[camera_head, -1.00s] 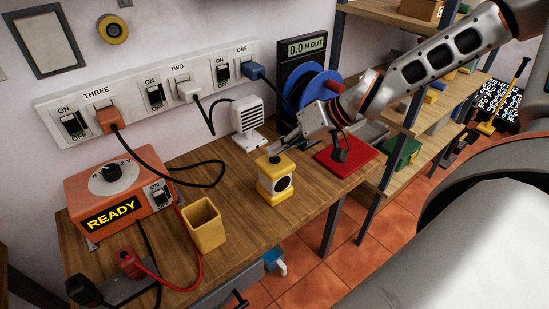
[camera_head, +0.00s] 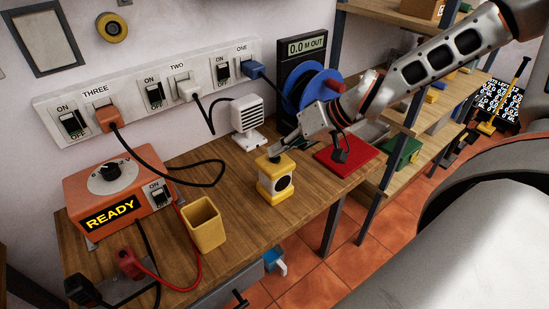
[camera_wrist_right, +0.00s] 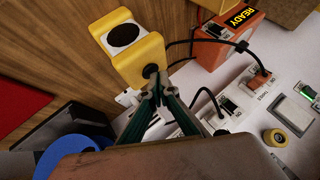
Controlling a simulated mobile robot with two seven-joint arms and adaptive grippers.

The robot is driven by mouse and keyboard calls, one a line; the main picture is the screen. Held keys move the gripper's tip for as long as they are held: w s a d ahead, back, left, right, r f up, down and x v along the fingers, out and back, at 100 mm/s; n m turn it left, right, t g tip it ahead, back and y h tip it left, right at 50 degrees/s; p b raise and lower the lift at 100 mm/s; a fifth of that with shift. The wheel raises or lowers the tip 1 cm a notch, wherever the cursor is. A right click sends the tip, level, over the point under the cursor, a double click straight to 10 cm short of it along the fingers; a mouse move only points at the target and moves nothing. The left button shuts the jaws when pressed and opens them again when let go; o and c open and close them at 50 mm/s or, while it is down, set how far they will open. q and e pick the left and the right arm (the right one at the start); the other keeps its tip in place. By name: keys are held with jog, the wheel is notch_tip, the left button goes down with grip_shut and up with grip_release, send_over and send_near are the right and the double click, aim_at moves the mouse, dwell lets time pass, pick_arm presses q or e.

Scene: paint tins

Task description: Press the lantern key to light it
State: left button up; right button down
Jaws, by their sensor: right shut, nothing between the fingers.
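The yellow lantern (camera_head: 275,184) stands upright on the wooden bench, with a dark round face on its front and a dark key (camera_head: 274,158) on its top. In the right wrist view the lantern (camera_wrist_right: 150,60) is just beyond the fingertips, and its dark key (camera_wrist_right: 150,72) is right at them. My right gripper (camera_head: 279,151) is shut and empty, with its tips at the top of the lantern. In the right wrist view the closed fingers (camera_wrist_right: 157,82) look to touch the key or hover just over it; I cannot tell which. The lantern's lamp looks dark. My left gripper is out of view.
An orange power box (camera_head: 118,190) reading READY and a yellow cup (camera_head: 205,224) stand to the left. A white heater-like unit (camera_head: 248,120), a blue reel (camera_head: 312,90) and a red mat (camera_head: 348,155) lie behind and right. Cables run across the bench's left half.

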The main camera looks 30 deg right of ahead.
aim_at(278, 158)
jog(key=shift+f, duration=0.25)
jog(key=shift+r, duration=0.5)
notch_tip(278, 158, up, 6)
jog(key=p, duration=0.5)
jog(key=shift+r+p, duration=0.1)
jog(key=shift+p, duration=0.2)
dwell(0.5)
